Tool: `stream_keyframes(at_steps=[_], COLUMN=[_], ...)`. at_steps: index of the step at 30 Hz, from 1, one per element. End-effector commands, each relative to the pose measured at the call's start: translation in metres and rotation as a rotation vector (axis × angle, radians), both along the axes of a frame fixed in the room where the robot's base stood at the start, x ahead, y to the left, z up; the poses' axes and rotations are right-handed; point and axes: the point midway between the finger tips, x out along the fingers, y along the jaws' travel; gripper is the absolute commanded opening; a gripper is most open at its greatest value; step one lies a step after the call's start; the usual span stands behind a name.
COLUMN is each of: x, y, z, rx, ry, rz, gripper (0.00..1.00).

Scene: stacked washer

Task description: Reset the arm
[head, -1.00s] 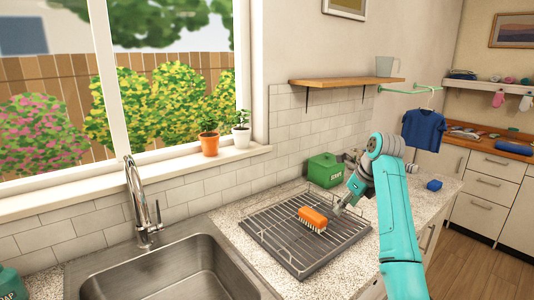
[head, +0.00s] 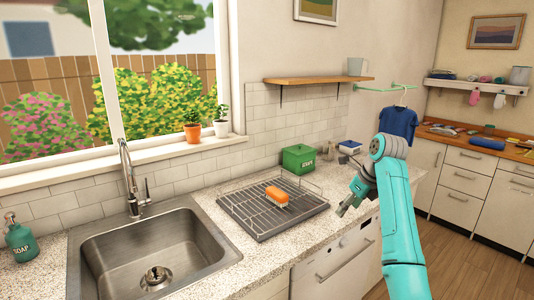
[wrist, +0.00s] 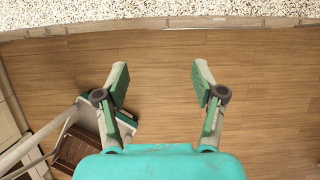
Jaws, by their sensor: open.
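My teal arm reaches up at the right of the head view, bent at the elbow. My gripper (head: 344,207) hangs past the front edge of the counter, to the right of the dish rack and apart from it. In the wrist view my gripper (wrist: 160,85) is open, its two green-padded fingers spread with nothing between them and bare wood floor below. An orange brush (head: 275,196) with pale bristles lies on the dish rack (head: 243,214).
The speckled counter (head: 216,223) holds the steel sink (head: 110,262), a soap bottle (head: 20,240) and a green box (head: 298,158). Its front edge crosses the top of the wrist view (wrist: 160,12). A blue shirt (head: 398,123) hangs behind my arm. Wood floor lies open at right.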

Motion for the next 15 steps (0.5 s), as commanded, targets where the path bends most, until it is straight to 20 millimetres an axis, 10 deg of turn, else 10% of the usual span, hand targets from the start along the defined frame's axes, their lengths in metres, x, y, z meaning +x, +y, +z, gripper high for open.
stream_keyframes(at_steps=[15], x=[-0.003], y=[0.006], z=[-0.070], rx=[-0.043], ry=[-0.073], rz=[0.092], gripper=[0.69])
